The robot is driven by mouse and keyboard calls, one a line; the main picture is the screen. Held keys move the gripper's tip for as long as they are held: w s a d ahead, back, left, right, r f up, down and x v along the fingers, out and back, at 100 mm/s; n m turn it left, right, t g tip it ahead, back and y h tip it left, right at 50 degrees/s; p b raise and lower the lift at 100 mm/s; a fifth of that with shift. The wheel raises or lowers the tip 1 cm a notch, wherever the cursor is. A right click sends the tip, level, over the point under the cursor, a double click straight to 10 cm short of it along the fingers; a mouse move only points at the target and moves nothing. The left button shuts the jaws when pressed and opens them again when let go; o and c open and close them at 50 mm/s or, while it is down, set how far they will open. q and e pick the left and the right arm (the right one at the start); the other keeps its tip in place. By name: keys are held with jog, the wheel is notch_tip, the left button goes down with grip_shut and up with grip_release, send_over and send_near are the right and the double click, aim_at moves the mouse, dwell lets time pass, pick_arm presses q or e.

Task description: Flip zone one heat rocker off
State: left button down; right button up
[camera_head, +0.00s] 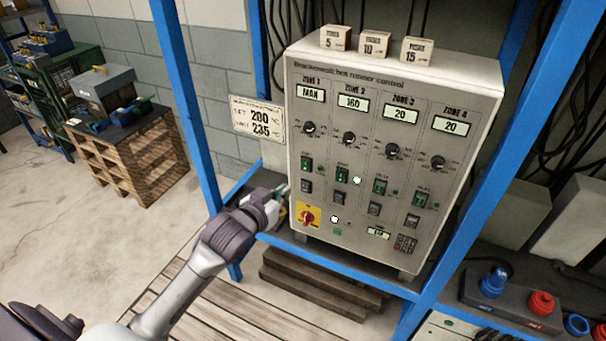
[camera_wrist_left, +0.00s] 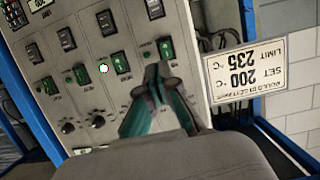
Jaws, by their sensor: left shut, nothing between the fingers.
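The grey control cabinet (camera_head: 465,85) has four zone columns. The zone one green rocker (camera_head: 306,164) is in the leftmost column, under the dial (camera_head: 309,128) and the display reading MAX (camera_head: 311,94). A black switch (camera_head: 306,186) sits below it. In the left wrist view, turned upside down, the green rocker (camera_wrist_left: 165,48) shows just beyond my fingertips. My left gripper (camera_head: 283,191) is shut and empty near the cabinet's left edge, pointing at the panel; contact cannot be told. The small lamp (camera_head: 321,168) beside the rocker looks dark. The rocker's tilt is too small to judge.
Similar rockers sit to the right; the zone two lamp (camera_head: 357,180) glows white. A red rotary switch (camera_head: 307,216) on yellow is low on the panel. A set/limit sign (camera_head: 258,120) hangs left. Blue posts (camera_head: 184,85) frame the cabinet. Three labelled blocks (camera_head: 376,44) stand on top.

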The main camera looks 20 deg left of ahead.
pick_arm(q)
jog(key=p, duration=0.3)
send_near(310, 172)
jog(key=w, duration=0.5)
jog(key=shift+w+d+f, duration=0.1)
jog(key=shift+w+f, duration=0.15)
jog(key=shift+f, duration=0.3)
jog(key=shift+w+f+b, duration=0.1)
jog(key=shift+f+b, duration=0.3)
jog(key=shift+b, duration=0.7)
jog(key=shift+r+t, duration=0.3)
jog(key=shift+r, duration=0.05)
